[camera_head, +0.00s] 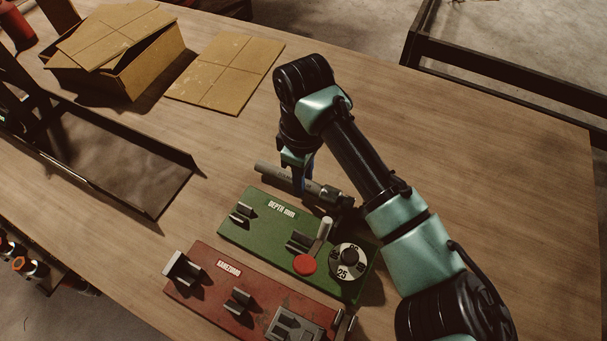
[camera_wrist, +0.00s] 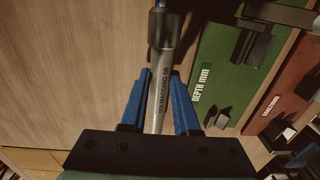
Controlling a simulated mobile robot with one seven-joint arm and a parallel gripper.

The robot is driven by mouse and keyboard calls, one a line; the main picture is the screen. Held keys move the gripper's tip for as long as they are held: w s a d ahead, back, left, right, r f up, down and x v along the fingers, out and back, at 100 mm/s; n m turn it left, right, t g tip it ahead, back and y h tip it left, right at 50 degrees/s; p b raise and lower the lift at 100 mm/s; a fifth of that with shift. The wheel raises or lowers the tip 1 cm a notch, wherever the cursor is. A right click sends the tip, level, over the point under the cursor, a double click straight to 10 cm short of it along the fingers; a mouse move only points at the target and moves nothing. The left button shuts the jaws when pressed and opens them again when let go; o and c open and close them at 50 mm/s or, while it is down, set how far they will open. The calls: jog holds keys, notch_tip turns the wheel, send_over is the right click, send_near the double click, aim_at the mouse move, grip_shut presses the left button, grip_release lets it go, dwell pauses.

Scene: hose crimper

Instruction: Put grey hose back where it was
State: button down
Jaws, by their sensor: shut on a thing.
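The grey hose (camera_head: 274,172) lies lengthwise behind the green board, with a dark fitting at its right end. My gripper (camera_head: 300,188) reaches down and is shut on the hose between its ends. In the wrist view, the hose (camera_wrist: 166,62) runs between the blue fingers of my gripper (camera_wrist: 162,88), with printed lettering along it. I cannot tell whether the hose touches the table. The green board (camera_head: 237,232), marked DEPTH mm, carries grey cradles, a lever, a red button and a numbered dial (camera_head: 349,262). Its cradles hold no hose.
A red board (camera_head: 205,294) with grey holders stands in front of the green one. An open cardboard box (camera_head: 125,72) and a flat cardboard sheet (camera_head: 228,72) lie at the back left. A dark-framed tray (camera_head: 135,170) is at left. The table (camera_head: 440,130) right of my arm is clear.

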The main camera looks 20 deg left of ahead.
jog(key=shift+f, duration=0.25)
jog(key=c, duration=0.6)
grip_release()
jog(key=shift+o, duration=0.4)
jog(key=o, duration=0.5)
jog(key=shift+f, duration=0.1)
jog(key=shift+s, duration=0.15)
jog(key=shift+r+p, duration=3.75)
jog(key=shift+r, duration=0.35)
